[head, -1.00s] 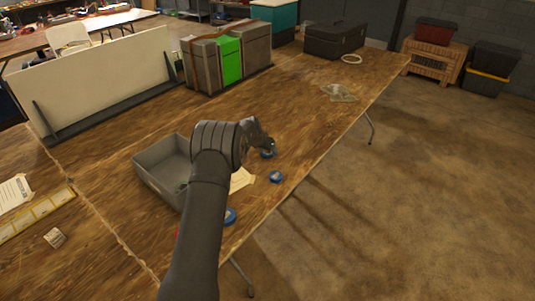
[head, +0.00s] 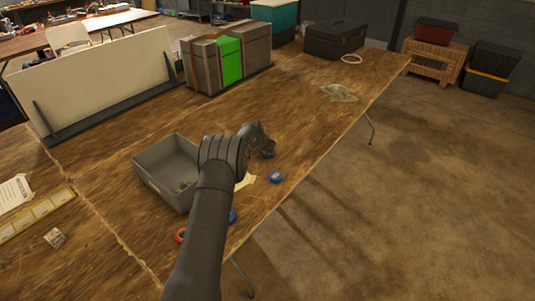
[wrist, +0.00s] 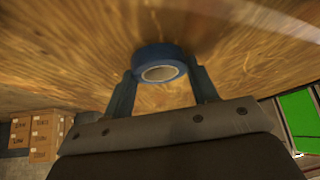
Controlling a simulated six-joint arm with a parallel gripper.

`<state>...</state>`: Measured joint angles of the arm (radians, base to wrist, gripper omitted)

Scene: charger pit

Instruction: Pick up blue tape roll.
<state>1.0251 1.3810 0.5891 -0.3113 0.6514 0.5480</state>
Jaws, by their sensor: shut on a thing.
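My gripper (wrist: 160,77) is shut on a blue tape roll (wrist: 159,53), with one finger on each side of it in the wrist view. The held roll also shows in the head view (head: 268,154), beneath my gripper and partly hidden by it. I cannot tell whether it touches the table. A second blue tape roll (head: 276,177) lies apart on the table, just nearer the camera. Another blue roll (head: 233,215) lies by the table's right edge, partly hidden by my arm.
A grey open bin (head: 151,180) with a green item inside stands left of my arm. A red roll (head: 180,235) lies in front of it. Boxes (head: 202,65), a dark toolbox (head: 334,39) and a clear bag (head: 339,93) are farther back.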

